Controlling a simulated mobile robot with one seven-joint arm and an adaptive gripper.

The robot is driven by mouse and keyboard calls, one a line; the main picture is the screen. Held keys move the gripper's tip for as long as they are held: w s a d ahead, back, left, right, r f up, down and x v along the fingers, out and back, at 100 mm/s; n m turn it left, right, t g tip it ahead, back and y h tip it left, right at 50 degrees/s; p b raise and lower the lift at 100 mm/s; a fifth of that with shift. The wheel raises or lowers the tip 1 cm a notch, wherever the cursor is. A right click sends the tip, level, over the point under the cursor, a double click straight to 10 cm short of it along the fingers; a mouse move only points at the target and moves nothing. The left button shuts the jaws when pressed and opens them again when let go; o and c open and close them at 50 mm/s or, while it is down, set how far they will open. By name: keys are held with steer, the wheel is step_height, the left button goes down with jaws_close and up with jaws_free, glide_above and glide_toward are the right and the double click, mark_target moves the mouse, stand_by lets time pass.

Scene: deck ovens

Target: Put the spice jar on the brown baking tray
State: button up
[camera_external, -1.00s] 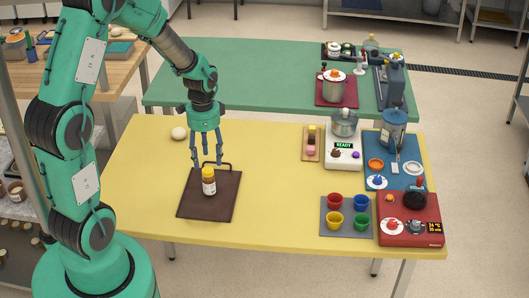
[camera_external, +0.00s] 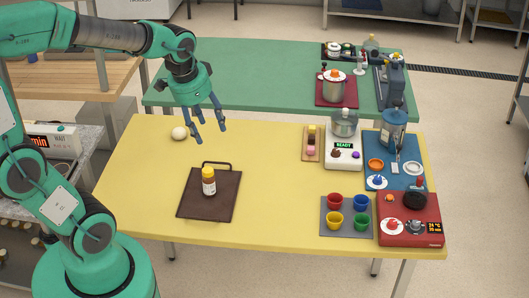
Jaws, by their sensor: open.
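The spice jar (camera_external: 209,181), with a yellow cap and a pale label, stands upright on the brown baking tray (camera_external: 190,207). The tray lies on the yellow table and has a dark handle at its far edge. My gripper (camera_external: 210,137) is open and empty. It is in the air above the far part of the yellow table, clear of the jar and the tray.
A white ball-like item (camera_external: 180,133) lies near the table's far edge. At the right are a grey mat with colored cups (camera_external: 334,220), a red cooker (camera_external: 410,232), a white scale (camera_external: 343,160) and a blue mat (camera_external: 408,176). The table's middle is clear.

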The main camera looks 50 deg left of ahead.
steer(key=s+d+r+n+t, duration=0.2)
steer(key=s+d+r, duration=0.5)
steer(key=s, duration=0.4)
steer(key=shift+s+r+h, duration=0.2)
steer(key=shift+r+h, duration=0.1)
steer(key=shift+r, duration=0.15)
